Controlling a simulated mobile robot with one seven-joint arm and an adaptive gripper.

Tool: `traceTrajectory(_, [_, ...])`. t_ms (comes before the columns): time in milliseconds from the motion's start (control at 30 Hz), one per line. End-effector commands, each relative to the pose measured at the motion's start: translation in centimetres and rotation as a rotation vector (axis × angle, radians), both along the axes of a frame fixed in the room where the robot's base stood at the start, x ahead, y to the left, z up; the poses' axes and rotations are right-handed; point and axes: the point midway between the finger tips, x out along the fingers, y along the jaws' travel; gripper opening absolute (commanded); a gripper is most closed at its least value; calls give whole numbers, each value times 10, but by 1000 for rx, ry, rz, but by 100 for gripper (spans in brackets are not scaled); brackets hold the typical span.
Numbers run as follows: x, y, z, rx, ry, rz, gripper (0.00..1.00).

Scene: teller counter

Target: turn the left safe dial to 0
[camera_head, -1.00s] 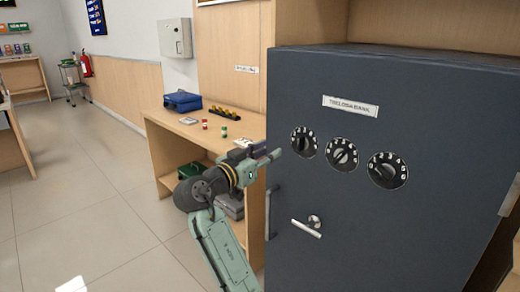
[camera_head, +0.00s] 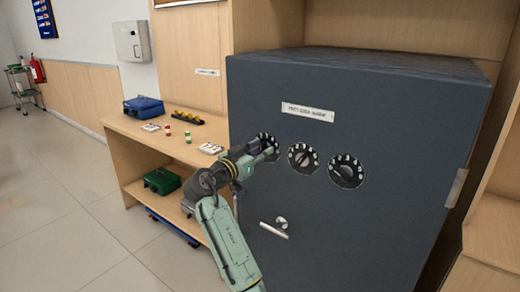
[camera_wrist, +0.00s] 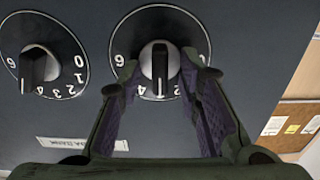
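The grey safe (camera_head: 330,190) fills the middle and right of the head view, with three dials in a row. The left dial (camera_head: 264,137) is partly covered by my gripper (camera_head: 270,153). In the wrist view, which appears upside down, the left dial (camera_wrist: 160,62) sits between the fingertips of my gripper (camera_wrist: 159,72). The fingers are open on either side of its black knob, with gaps showing. The knob's light line stands vertical there; several digits are hidden by the fingers. The middle dial (camera_head: 303,158) also shows in the wrist view (camera_wrist: 40,63).
The right dial (camera_head: 346,171) and a lever handle (camera_head: 274,230) are on the safe door. A name plate (camera_head: 308,112) is above the dials. Left of the safe, a wooden counter (camera_head: 125,127) holds a blue box (camera_head: 143,106) and small items. Open floor lies left.

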Motion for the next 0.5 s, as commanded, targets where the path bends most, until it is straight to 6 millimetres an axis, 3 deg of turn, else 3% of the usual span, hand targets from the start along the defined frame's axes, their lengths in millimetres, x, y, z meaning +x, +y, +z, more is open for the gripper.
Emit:
traceTrajectory(167, [0,0,0,0,0,0,31])
traceTrajectory(500, [0,0,0,-1,1,0,8])
